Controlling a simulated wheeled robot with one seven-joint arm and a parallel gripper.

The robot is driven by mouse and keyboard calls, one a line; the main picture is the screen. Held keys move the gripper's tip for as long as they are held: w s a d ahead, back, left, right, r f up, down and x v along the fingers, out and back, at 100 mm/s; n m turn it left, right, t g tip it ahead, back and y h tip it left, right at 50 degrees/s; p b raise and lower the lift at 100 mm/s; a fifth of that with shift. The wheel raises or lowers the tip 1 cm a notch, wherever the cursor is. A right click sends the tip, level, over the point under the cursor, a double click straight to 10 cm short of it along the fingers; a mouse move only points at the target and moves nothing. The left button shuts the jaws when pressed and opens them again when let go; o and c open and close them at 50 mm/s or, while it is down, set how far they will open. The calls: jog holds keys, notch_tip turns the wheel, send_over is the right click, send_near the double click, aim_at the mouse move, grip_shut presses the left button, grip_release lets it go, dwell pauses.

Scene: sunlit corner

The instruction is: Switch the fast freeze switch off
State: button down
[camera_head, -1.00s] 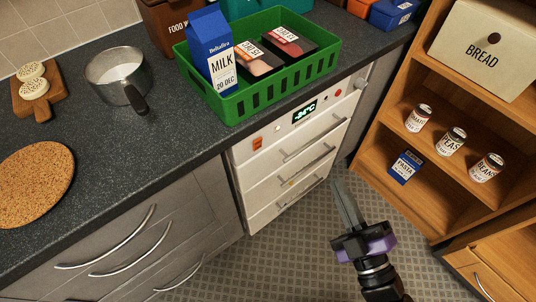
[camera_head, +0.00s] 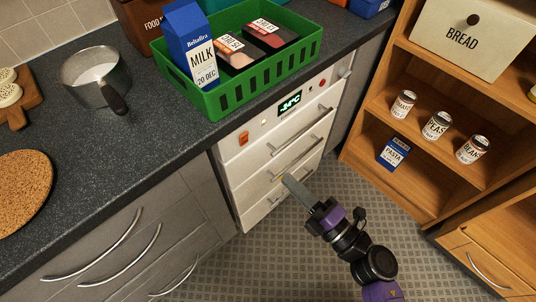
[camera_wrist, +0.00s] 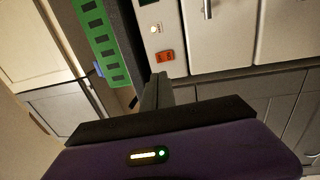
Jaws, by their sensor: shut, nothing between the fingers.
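The white freezer (camera_head: 262,150) stands under the counter, with a control strip above its drawers. An orange-red rocker switch (camera_head: 243,138) is at the left end of that strip, and I take it to be the fast freeze switch. It also shows in the wrist view (camera_wrist: 165,57), just beyond the fingertips and slightly right of them. Which way it is pressed is too small to tell. My gripper (camera_head: 290,181) is shut and empty. In the head view it is in front of the drawers, lower and to the right of the switch, apparently not touching it.
A lit green display (camera_head: 290,103) is on the strip, with a knob (camera_head: 344,72) at its right end. Drawer handles (camera_head: 302,145) stick out below. A green basket (camera_head: 235,97) sits on the counter above. A wooden shelf (camera_head: 420,180) stands to the right; patterned floor lies between.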

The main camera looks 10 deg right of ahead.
aim_at(246, 136)
jog(key=x, duration=1.3)
jog(key=shift+w+a+r, duration=0.1)
jog(key=shift+w+a, duration=0.05)
jog(key=shift+w, duration=0.15)
jog(key=shift+r, duration=0.1)
